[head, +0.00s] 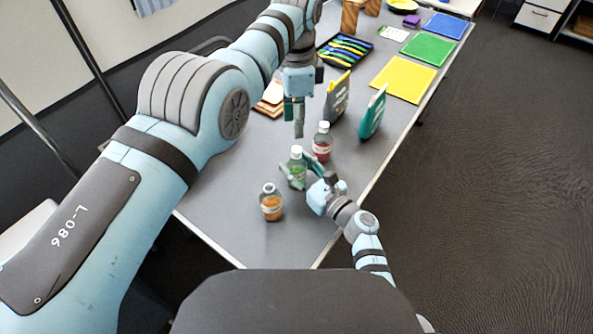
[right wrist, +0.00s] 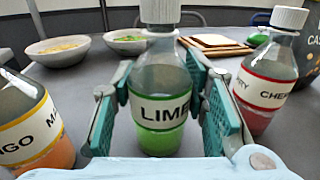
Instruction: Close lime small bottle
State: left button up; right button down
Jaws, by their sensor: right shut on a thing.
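The lime small bottle (head: 297,172) stands upright on the table, with green liquid and a white cap on its top. In the right wrist view its LIME label (right wrist: 163,108) faces me, and the cap (right wrist: 160,11) is cut off by the top edge. My right gripper (head: 303,168) is shut on the bottle's body, one teal finger on each side. My left gripper (head: 295,118) hangs pointing down above the table, behind the lime bottle and apart from its cap. Its finger gap is not clear from this angle.
The mango bottle (head: 271,204) stands near left of the lime bottle, the cherry bottle (head: 322,143) behind right. Two upright packets (head: 372,114) (head: 337,98) stand farther back. Bowls (right wrist: 57,49) show in the right wrist view. The table's front area (head: 290,235) is clear.

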pick_arm(q)
jog(key=n, duration=0.6)
jog(key=shift+f, duration=0.1)
jog(key=n, duration=0.4)
jog(key=shift+n, duration=0.3)
jog(key=n, duration=0.9)
jog(key=shift+n, duration=0.4)
jog(key=n, duration=0.4)
jog(key=shift+n, duration=0.3)
jog(key=n, duration=0.8)
jog(key=shift+n, duration=0.4)
jog(key=n, duration=0.6)
jog(key=shift+n, duration=0.4)
